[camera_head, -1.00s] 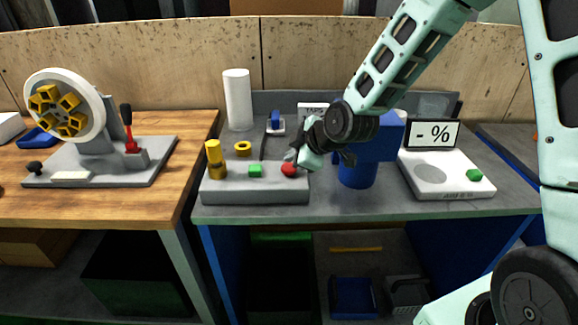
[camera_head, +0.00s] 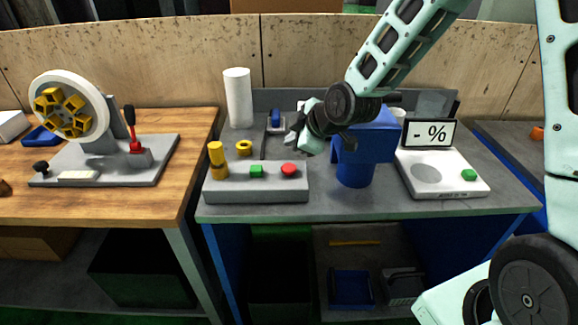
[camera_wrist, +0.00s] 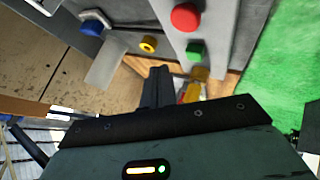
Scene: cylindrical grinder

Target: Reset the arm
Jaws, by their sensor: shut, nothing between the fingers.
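My gripper (camera_head: 292,134) is above the grey bench, just above and behind the control box (camera_head: 240,188). In the wrist view its fingers (camera_wrist: 158,88) are together with nothing between them. The box carries a red button (camera_head: 288,169), a green button (camera_head: 257,171) and a yellow post (camera_head: 216,160). The red button also shows in the wrist view (camera_wrist: 185,17), clear of the fingers. My forearm hides part of the blue machine (camera_head: 362,150) behind it.
A white scale (camera_head: 445,184) with a display reading "- %" stands at the right. A white cylinder (camera_head: 238,98) stands at the back. On the wooden table at left is a machine with a white wheel (camera_head: 98,100) and a red lever (camera_head: 135,146).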

